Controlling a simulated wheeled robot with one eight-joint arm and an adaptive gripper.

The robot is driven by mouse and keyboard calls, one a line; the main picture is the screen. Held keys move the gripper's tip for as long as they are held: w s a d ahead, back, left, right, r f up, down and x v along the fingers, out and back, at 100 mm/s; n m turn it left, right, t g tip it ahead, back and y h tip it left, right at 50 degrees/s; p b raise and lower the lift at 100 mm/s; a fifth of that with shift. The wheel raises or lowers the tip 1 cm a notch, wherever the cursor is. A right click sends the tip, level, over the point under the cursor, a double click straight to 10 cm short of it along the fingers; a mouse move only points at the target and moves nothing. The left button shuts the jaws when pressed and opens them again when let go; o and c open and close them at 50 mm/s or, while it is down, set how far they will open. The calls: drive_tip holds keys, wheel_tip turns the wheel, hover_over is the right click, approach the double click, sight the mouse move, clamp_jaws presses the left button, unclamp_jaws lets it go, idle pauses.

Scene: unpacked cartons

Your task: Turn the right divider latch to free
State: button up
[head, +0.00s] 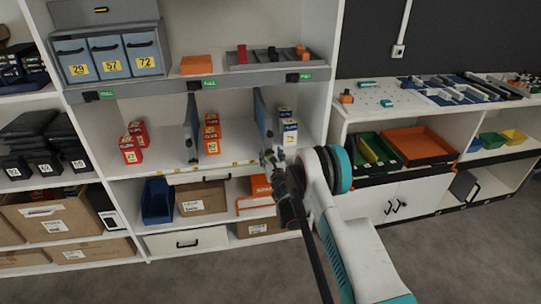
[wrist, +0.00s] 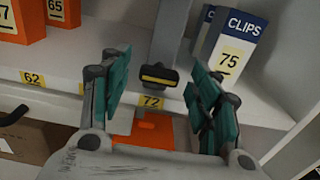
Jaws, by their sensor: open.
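The right divider (head: 263,117) is a grey upright panel on the middle shelf of the white rack. In the wrist view its foot (wrist: 168,40) stands near the shelf's front edge. The divider latch (wrist: 158,76) is a black tab with a yellow bar, lying roughly crosswise at the foot of the divider. My gripper (head: 271,163) is at the shelf front, and hides the latch in the head view. In the wrist view my gripper (wrist: 157,92) is open, its teal-padded fingers on either side of the latch with gaps visible. Nothing is held.
White-and-blue CLIPS boxes (wrist: 229,45) stand just right of the divider. Orange boxes (head: 212,133) stand to its left. The left divider (head: 191,130) is farther left. Shelf label 72 (wrist: 152,102) is below the latch.

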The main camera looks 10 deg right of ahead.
drive_tip(key=shift+c, duration=0.3)
drive_tip(key=c, duration=1)
drive_tip(key=n, duration=0.4)
drive_tip(key=shift+a+n, duration=0.1)
drive_tip(key=shift+n, duration=0.3)
drive_tip(key=n, duration=0.4)
drive_tip(key=shift+n, duration=0.3)
drive_tip(key=n, duration=0.4)
drive_tip(key=shift+a+f, duration=0.1)
drive_tip(key=shift+f, duration=0.05)
drive_tip(key=shift+n, duration=2.3)
drive_tip(key=shift+f, duration=0.1)
